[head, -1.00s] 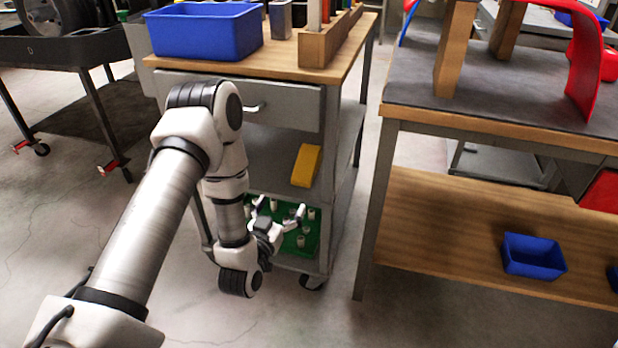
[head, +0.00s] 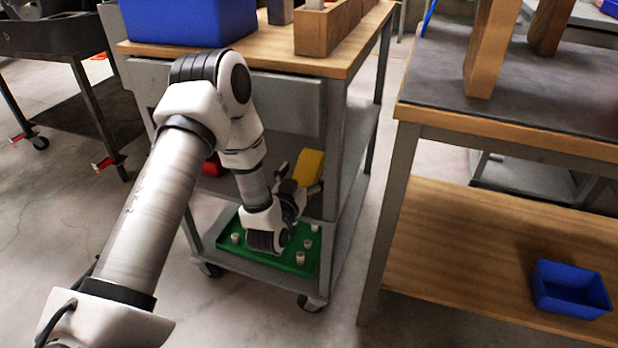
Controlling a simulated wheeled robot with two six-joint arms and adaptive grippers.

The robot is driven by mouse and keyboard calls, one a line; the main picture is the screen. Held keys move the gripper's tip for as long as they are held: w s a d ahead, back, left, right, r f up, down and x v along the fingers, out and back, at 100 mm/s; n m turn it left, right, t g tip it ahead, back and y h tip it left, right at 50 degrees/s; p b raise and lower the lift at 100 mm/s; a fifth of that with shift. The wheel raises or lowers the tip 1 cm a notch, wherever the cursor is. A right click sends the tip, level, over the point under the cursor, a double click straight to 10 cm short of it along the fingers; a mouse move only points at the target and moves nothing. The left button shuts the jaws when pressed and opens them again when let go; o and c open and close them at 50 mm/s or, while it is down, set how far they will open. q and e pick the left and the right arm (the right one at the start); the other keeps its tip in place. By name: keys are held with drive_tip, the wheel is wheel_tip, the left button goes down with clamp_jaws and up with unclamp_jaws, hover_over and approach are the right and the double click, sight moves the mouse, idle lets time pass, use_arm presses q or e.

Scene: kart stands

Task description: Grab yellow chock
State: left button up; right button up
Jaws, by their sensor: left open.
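The yellow chock (head: 310,166) lies on the middle shelf of the grey trolley, toward its right side. It is a yellow block, and its lower part is partly hidden by my gripper. My left gripper (head: 302,190) is at the front of that shelf, just before the chock, with its fingers apart. I cannot tell whether a finger touches the chock. My right gripper is not in view.
The trolley's bottom shelf holds a green tray (head: 228,247) with several pale pegs. A red thing (head: 213,166) sits on the middle shelf at left. The trolley top holds a blue bin (head: 188,20) and a wooden block holder (head: 322,30). A workbench (head: 508,147) stands at right.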

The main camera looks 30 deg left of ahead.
use_arm(q)
drive_tip(key=shift+w+a, duration=0.15)
drive_tip(key=shift+w, duration=0.45)
drive_tip(key=c, duration=1.5)
drive_tip(key=shift+o, duration=0.2)
drive_tip(key=shift+r, duration=0.1)
